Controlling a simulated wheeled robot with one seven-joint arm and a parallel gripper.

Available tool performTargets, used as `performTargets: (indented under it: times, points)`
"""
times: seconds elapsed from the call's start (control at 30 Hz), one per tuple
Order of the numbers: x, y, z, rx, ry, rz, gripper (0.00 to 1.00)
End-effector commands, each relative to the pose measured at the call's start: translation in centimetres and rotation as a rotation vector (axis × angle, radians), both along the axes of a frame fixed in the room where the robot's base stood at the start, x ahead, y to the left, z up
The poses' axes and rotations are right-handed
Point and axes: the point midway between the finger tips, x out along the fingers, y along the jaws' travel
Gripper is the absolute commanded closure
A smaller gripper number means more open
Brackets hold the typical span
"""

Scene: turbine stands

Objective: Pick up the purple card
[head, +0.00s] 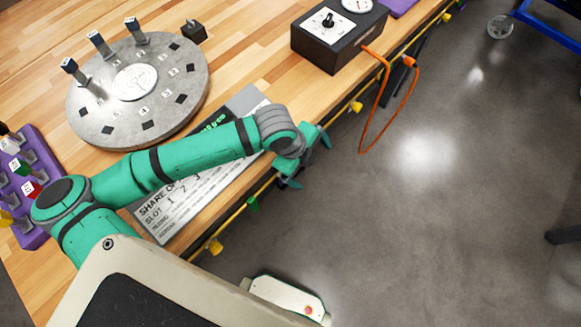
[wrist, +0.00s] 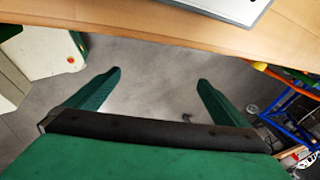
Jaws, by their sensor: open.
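A flat purple piece (head: 399,6) lies on the wooden bench at the top edge of the head view, beyond the black box. It is cut off by the frame, so I cannot tell whether it is the purple card. My gripper (head: 308,160) is open and empty, out past the bench's front edge. In the wrist view its two fingers (wrist: 159,77) are spread wide with only grey floor between them. No purple card shows in the wrist view.
The bench (head: 245,65) holds a round metal disc (head: 131,82) with several upright pieces, a black box (head: 335,40) with dials, a printed board (head: 165,212) under my arm, and a purple rack (head: 38,160). An orange cable (head: 386,105) loops over the edge.

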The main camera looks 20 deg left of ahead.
Motion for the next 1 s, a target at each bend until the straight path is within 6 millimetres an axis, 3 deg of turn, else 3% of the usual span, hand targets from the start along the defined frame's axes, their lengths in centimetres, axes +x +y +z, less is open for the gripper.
performTargets:
  times: [0.2, 0.43, 0.8, 1.0]
  points:
    - [-0.2, 4.0, 3.3, 0.204, 0.159, -0.051, 0.00]
    - [-0.7, 5.7, 5.1, 0.283, 0.229, -0.073, 0.00]
    - [-0.7, 5.8, 0.6, 0.288, 0.235, -0.074, 0.00]
    - [-0.7, 5.8, -0.6, 0.289, 0.236, -0.074, 0.00]
